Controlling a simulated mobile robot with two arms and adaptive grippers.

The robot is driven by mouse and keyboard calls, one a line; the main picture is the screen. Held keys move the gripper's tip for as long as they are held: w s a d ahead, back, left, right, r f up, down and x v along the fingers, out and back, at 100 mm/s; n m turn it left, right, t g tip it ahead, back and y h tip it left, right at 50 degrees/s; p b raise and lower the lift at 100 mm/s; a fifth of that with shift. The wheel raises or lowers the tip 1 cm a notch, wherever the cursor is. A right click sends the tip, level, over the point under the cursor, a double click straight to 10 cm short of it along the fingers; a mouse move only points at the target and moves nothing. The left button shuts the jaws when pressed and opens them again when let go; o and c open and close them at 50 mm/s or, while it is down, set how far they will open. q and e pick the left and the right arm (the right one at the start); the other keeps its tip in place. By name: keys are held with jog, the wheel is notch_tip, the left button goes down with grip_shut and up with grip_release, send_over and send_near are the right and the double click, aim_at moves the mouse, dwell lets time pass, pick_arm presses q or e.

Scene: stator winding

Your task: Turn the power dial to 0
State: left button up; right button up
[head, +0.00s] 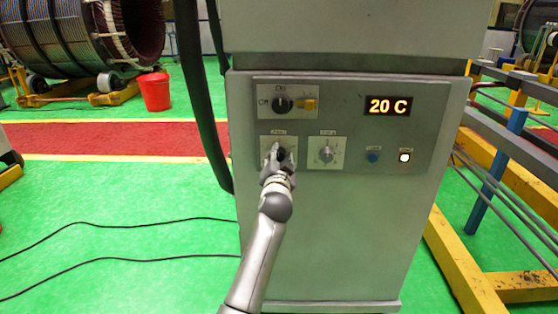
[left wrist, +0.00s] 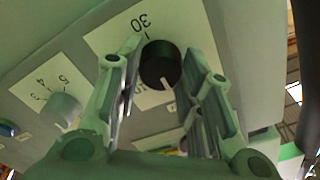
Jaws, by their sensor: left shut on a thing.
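A black dial (left wrist: 160,66) sits on a white plate with a "30" and a partly hidden number in the left wrist view. A pale mark shows on its lower edge. My left gripper (head: 279,158) is at the lower left dial plate (head: 266,143) of the grey cabinet in the head view, and hides most of the dial there. In the left wrist view its two fingers (left wrist: 160,82) stand on either side of the black dial and are shut on it. The plate's caption is too small to read surely. My right gripper is not in view.
A pale numbered dial (head: 326,154) is to the right. Above are a black rotary switch with a yellow tab (head: 283,104) and a display reading "20 C" (head: 388,106). A blue button (head: 373,156) and a lit button (head: 405,157) are at the right. A thick black hose (head: 200,100) hangs left.

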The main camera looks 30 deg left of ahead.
pick_arm(q)
jog(key=shift+f, duration=0.1)
dwell(0.3)
jog(key=o, duration=1)
jog(key=shift+s+d, duration=0.25)
jog(key=shift+s, duration=0.1)
jog(key=v, duration=1.1)
jog(key=shift+s, duration=0.1)
